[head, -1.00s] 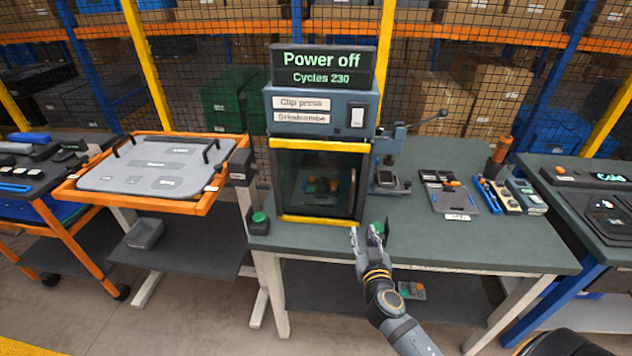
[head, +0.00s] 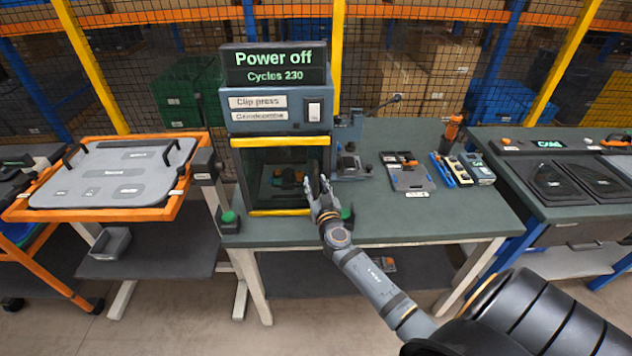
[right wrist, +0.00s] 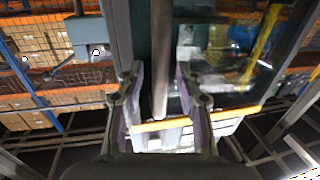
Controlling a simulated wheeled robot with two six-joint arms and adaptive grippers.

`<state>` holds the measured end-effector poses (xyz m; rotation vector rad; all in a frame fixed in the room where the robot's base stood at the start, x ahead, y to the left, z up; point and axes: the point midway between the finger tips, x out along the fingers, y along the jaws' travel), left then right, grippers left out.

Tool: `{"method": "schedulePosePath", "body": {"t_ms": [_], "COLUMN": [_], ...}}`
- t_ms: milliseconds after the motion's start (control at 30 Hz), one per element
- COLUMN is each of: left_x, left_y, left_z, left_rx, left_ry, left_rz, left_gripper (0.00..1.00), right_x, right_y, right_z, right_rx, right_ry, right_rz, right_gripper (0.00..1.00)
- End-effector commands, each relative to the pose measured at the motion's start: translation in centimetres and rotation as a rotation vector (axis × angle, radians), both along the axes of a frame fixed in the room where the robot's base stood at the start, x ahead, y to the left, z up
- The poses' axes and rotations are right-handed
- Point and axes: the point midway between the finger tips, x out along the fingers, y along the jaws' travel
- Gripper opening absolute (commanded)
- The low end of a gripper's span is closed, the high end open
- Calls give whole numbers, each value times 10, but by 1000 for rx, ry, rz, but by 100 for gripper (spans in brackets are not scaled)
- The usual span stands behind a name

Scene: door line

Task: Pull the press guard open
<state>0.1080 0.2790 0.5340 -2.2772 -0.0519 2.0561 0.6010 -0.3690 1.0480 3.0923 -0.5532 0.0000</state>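The press guard (head: 281,178) is a dark clear panel between yellow bars on the front of the clip press (head: 275,108). It looks shut; green and orange parts show dimly behind it. My right gripper (head: 317,182) is at the guard's right edge, in front of the handle. In the right wrist view, the grey bar handle (right wrist: 161,60) runs between the two fingers of my right gripper (right wrist: 160,85). The fingers are apart, with a gap on each side of the bar. My left gripper is out of view.
The press sign (head: 273,65) reads "Power off". A green button (head: 229,217) sits at the bench's left front corner. Another is partly hidden behind my right gripper. An orange-framed tray (head: 110,212) stands left. Small tool trays (head: 408,178) lie right on the bench.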

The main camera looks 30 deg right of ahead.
Motion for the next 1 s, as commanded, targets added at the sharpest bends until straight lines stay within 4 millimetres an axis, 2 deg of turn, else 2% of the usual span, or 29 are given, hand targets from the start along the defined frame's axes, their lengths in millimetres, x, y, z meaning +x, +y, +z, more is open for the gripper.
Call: {"method": "schedulePosePath", "body": {"t_ms": [233,500,1000], "left_x": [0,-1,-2], "left_y": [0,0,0], "left_z": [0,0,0], "left_rx": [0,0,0], "left_ry": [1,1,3], "left_rz": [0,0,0], "left_gripper": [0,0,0], "right_x": [1,1,1], "right_y": [0,0,0], "right_z": [0,0,-1], "right_rx": [0,0,0], "right_ry": [0,0,1], "right_rz": [0,0,0], "right_gripper": [36,1,0]}}
